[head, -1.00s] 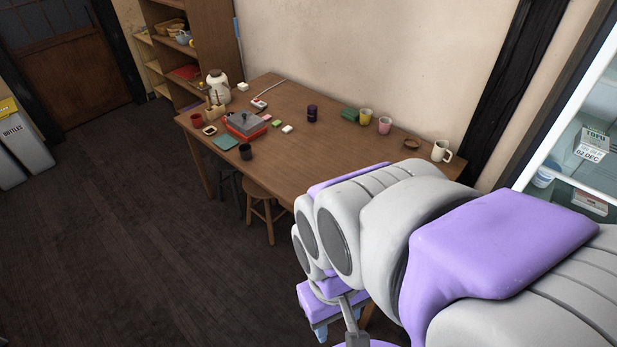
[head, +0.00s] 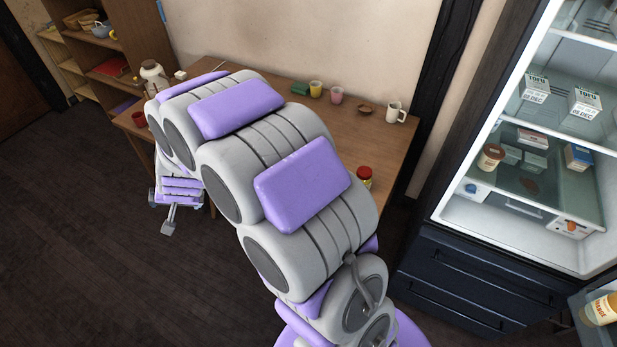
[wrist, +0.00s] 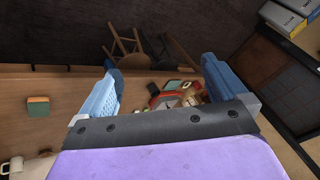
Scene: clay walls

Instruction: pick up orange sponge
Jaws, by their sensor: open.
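In the wrist view, a small green block with an orange-brown side (wrist: 38,106) lies on the wooden table, left of my gripper. It may be the orange sponge, but I cannot be sure. Beyond the fingers, a red-edged grill box (wrist: 165,98) and several small items show on the table. In the head view my arm hides much of the table's left part.
An open fridge (head: 447,208) stands at right. Shelves (head: 125,50) stand back left. Dark floor lies clear at left.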

